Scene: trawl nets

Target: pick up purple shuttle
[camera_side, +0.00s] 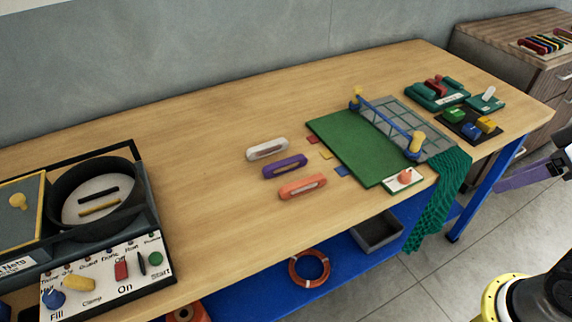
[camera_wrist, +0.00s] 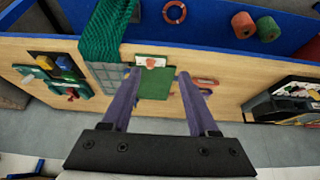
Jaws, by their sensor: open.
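The purple shuttle (camera_side: 285,166) lies flat on the wooden table in the side view, between a white shuttle (camera_side: 267,149) and an orange shuttle (camera_side: 302,186). All three lie apart in a slanting row left of the green mat. My gripper (camera_wrist: 157,75) is open and empty in the wrist view, with its two long purple fingers spread. It is far from the purple shuttle. In the side view only a purple finger (camera_side: 522,174) shows at the right edge, off the table. In the wrist view the orange shuttle (camera_wrist: 208,82) shows, but I cannot make out the purple shuttle clearly beside the right finger.
The green mat (camera_side: 352,150) has a blue rail (camera_side: 385,124) and a grey grid beside it. Green netting (camera_side: 437,200) hangs over the front edge. A control panel (camera_side: 100,275) with a black round pan stands at left. The table behind the shuttles is clear.

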